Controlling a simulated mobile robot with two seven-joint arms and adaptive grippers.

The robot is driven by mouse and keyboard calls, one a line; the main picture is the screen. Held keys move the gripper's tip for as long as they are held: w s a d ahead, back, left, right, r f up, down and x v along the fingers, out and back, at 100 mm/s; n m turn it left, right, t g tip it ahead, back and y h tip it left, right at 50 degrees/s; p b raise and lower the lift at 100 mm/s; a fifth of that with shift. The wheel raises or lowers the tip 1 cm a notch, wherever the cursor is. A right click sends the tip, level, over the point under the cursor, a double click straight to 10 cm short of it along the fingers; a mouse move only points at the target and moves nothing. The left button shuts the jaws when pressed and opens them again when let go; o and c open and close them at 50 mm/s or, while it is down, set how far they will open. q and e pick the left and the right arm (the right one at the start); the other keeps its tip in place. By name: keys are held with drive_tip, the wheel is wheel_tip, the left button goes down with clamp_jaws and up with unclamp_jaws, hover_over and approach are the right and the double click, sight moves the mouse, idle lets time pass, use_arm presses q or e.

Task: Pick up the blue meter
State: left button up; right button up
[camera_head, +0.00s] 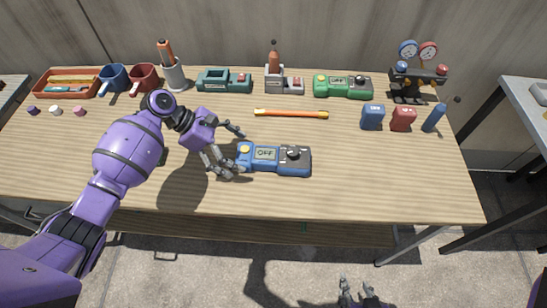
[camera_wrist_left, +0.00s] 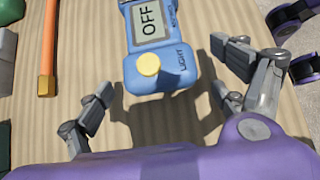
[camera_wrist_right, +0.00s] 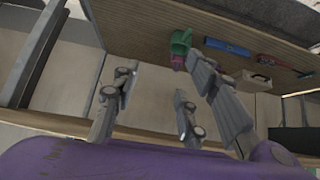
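The blue meter (camera_head: 272,159) lies flat near the front middle of the wooden table, its display reading OFF, with a yellow button at its left end and a dark dial at its right. My left gripper (camera_head: 236,154) is open at the meter's left end. In the left wrist view the meter (camera_wrist_left: 154,62) shows its yellow-button end between the spread fingers of the left gripper (camera_wrist_left: 165,78), with gaps on both sides. My right gripper (camera_head: 362,294) is low in front of the table, away from the meter; its fingers are apart and empty in the right wrist view (camera_wrist_right: 160,90).
An orange-yellow rod (camera_head: 291,113) lies behind the meter. Blue (camera_head: 372,117) and red (camera_head: 403,118) blocks are at right. The table is clear right of the meter.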

use_arm(q)
drive_tip(key=c, duration=1.1)
drive_tip(key=shift+r, duration=0.1)
drive_tip(key=c, duration=0.5)
use_arm(e)
drive_tip(key=shift+s+d+f, duration=0.1)
drive_tip(key=shift+s+f, duration=0.3)
drive_tip(key=shift+s, duration=0.35)
use_arm(q)
drive_tip(key=shift+r, duration=0.1)
